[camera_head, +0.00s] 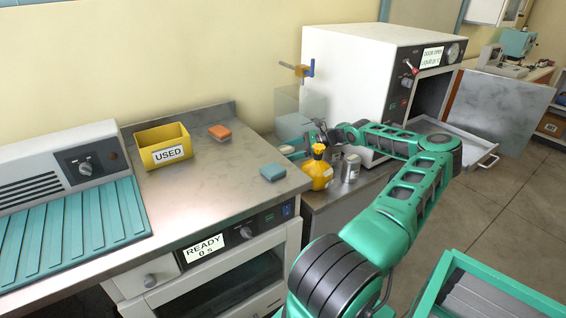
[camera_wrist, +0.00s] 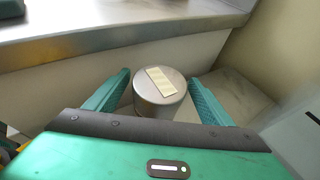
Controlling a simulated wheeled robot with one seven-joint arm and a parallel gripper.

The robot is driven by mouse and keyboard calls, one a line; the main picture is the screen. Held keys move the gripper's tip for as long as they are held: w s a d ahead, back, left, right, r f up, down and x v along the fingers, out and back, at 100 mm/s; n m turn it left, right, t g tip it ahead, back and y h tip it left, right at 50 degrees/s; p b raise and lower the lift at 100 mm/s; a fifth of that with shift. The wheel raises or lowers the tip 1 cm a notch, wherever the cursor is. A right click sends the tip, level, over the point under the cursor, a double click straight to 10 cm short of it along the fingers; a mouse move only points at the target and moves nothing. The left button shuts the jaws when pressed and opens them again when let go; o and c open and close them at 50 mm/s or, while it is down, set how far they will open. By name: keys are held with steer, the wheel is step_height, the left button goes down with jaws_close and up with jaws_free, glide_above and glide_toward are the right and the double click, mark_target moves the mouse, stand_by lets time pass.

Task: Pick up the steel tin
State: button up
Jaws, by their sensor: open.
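The steel tin (camera_head: 351,168) is a small grey metal cylinder with a pale label, standing upright on a low grey counter beside the white incubator. In the wrist view the tin (camera_wrist: 158,92) sits between the two teal fingers of my gripper (camera_wrist: 160,95), its lid with a pale label facing the camera. The fingers are spread, one on each side, with a gap visible near the lid. My gripper (camera_head: 318,135) is small and partly hidden in the head view, just behind the yellow bottle and tin.
A yellow bottle (camera_head: 317,172) stands just left of the tin. The white incubator (camera_head: 350,75) has its door (camera_head: 497,110) open. A yellow box marked USED (camera_head: 163,150), an orange sponge (camera_head: 219,132) and a blue sponge (camera_head: 273,172) lie on the left counter.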

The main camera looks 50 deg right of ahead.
steer(key=shift+w, duration=0.1)
steer(key=c, duration=1.3)
steer(key=shift+c, duration=0.2)
